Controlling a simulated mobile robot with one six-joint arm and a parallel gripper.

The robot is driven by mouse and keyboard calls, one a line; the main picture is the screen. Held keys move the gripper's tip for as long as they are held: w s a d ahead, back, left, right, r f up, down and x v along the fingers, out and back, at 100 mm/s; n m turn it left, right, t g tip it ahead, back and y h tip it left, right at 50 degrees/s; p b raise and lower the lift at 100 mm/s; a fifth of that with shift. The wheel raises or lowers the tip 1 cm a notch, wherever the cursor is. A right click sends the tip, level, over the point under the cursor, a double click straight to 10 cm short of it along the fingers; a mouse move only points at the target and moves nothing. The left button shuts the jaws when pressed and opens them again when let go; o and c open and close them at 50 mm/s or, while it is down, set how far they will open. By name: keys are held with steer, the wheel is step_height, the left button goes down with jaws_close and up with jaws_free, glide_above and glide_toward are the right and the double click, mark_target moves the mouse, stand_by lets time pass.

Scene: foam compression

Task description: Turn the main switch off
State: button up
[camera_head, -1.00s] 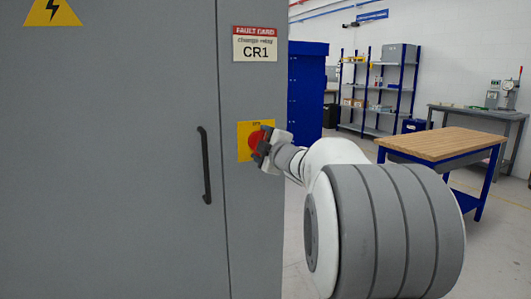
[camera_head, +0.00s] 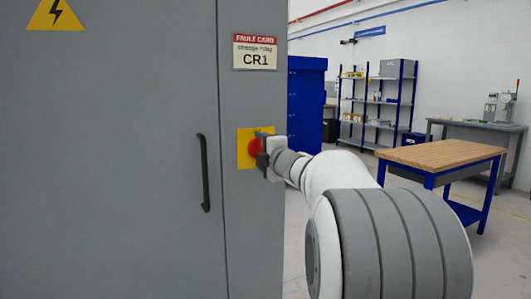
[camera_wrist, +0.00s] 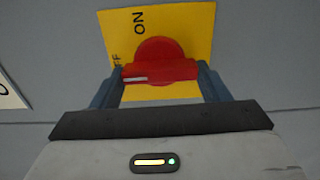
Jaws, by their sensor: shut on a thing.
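The main switch is a red rotary knob (camera_wrist: 158,52) with a bar handle on a yellow plate (camera_wrist: 198,22). The plate reads ON, and a partly covered OFF label shows near the left finger. A white mark sits on the bar's left end, beside that label. My gripper (camera_wrist: 160,74) is shut on the bar, one finger at each end. In the head view the red knob (camera_head: 254,148) and yellow plate (camera_head: 243,159) sit on the grey cabinet's narrow right panel. My gripper (camera_head: 263,152) covers the plate's right part.
The grey cabinet (camera_head: 120,150) fills the left, with a black door handle (camera_head: 205,172) left of the switch. A CR1 fault card (camera_head: 255,52) hangs above. A wood-topped table (camera_head: 440,153), shelves (camera_head: 385,100) and a blue cabinet (camera_head: 305,105) stand behind on the right.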

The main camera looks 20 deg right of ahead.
steer(key=o, duration=1)
steer(key=s, duration=0.7)
steer(key=shift+s+d, duration=0.15)
steer(key=shift+s, duration=0.25)
steer(key=shift+p, duration=0.3)
